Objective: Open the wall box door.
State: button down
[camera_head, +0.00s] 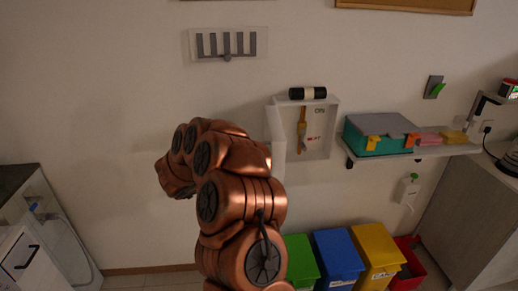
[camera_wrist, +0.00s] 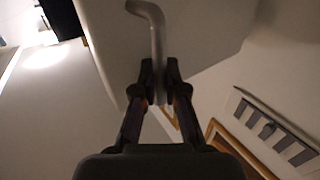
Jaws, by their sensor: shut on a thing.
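The white wall box (camera_head: 333,146) hangs on the wall in the head view, right of my copper arm. Its front is open, and an orange-handled item (camera_head: 302,128) shows inside. A white panel (camera_head: 278,145), which looks like its door, stands out from the box's left side, partly hidden by my arm. In the wrist view, my gripper (camera_wrist: 160,68) is shut on a bent grey handle (camera_wrist: 155,22) in front of the pale door panel (camera_wrist: 208,38). My gripper is hidden behind my arm in the head view.
A black roll (camera_head: 308,93) lies on top of the box. A shelf (camera_head: 440,150) with a teal case (camera_head: 365,145) is to the right. Green, blue and yellow bins (camera_head: 337,255) stand below. A grey rack (camera_head: 226,43) is on the wall at upper left; the wall below it is bare.

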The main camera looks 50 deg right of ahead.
jog(key=shift+w+a+r, duration=0.1)
jog(key=shift+w+r, duration=0.2)
jog(key=shift+w, duration=0.2)
jog(key=c, duration=1.2)
grip_release()
jog(key=shift+f, duration=0.2)
jog(key=shift+a, duration=0.2)
jog(key=w+a, duration=0.2)
jog(key=a, duration=0.9)
jog(key=shift+a, duration=0.3)
